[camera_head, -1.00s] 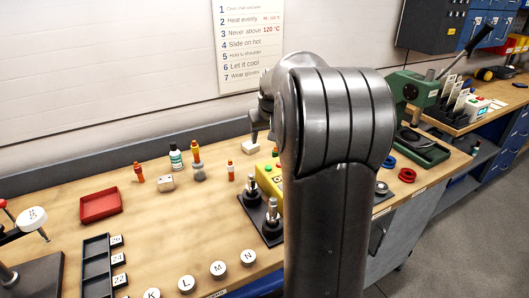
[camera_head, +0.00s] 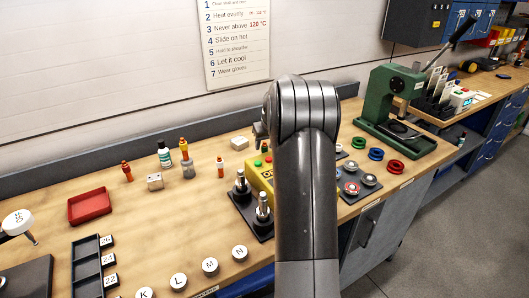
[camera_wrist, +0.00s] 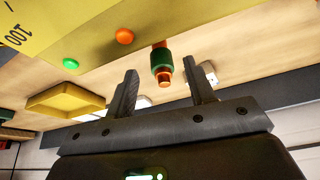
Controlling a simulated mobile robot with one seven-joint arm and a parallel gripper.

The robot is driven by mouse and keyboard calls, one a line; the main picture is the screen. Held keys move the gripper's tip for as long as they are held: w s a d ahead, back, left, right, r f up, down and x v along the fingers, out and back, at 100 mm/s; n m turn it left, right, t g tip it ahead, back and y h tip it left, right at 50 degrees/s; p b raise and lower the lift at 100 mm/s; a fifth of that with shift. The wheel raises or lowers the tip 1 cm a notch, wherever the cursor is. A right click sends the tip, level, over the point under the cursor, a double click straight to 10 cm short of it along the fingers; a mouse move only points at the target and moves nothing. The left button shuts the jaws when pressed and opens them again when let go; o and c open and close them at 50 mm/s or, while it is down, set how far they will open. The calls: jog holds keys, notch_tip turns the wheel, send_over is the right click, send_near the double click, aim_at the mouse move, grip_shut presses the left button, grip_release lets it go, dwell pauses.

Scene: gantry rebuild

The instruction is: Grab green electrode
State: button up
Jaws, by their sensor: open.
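The green electrode (camera_wrist: 162,66) is a copper-orange rod with a dark green band in the wrist view. It appears between the two fingers of my gripper (camera_wrist: 160,68), which are open with a gap on each side. I cannot tell how far its depth is from the fingertips. In the head view a small green-and-orange piece, likely the same electrode (camera_head: 264,147), shows just left of my arm, behind the yellow box (camera_head: 262,175). My arm hides the fingers there.
The yellow box carries a green button (camera_wrist: 70,63) and a red button (camera_wrist: 124,36) near the electrode. A white block (camera_head: 239,143) stands behind. A yellow tray (camera_wrist: 68,98) shows in the wrist view.

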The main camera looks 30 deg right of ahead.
aim_at(265, 146)
jog(key=x, duration=0.4)
jog(key=shift+w+a+f, duration=0.1)
jog(key=shift+f, duration=0.25)
jog(key=shift+c, duration=0.2)
grip_shut()
